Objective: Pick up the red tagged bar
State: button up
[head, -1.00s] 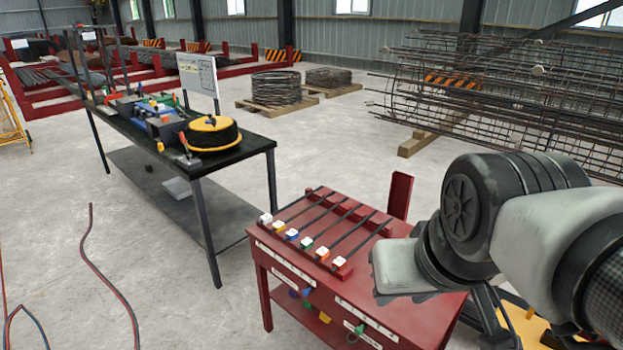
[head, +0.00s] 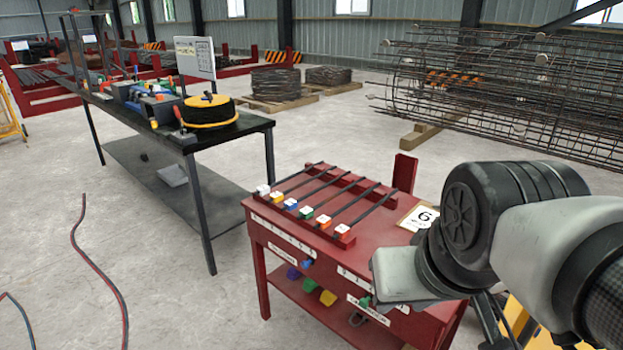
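Several dark bars lie side by side across the top of a red table (head: 375,240), each with a small coloured tag at its near end. The red tag (head: 342,232) is at the near right end of the row, with a white top. Its bar (head: 370,208) runs back and to the right from it, resting on red rails. The orange tag (head: 323,221) is just to its left, then green, blue, yellow and white ones. My arm is to the right of the bars and covers the table's right part. I cannot make out any gripper fingers.
A sign with a 6 (head: 420,216) stands by the table's right side. A rebar cage (head: 520,95) lies at the back right. A cable (head: 95,265) lies on open floor.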

aim_at(341, 232)
jog(key=l+z, duration=0.15)
jog(key=z, duration=1.85)
jog(key=u, duration=1.9)
jog(key=i+j+z, duration=0.35)
jog(key=j, duration=0.2)
jog(key=i+j+z, duration=0.15)
jog(key=j, duration=0.2)
jog(key=i+j+z, duration=0.35)
jog(key=j, duration=0.3)
jog(key=j+z, duration=0.15)
jog(key=j, duration=0.2)
jog(key=i, duration=0.05)
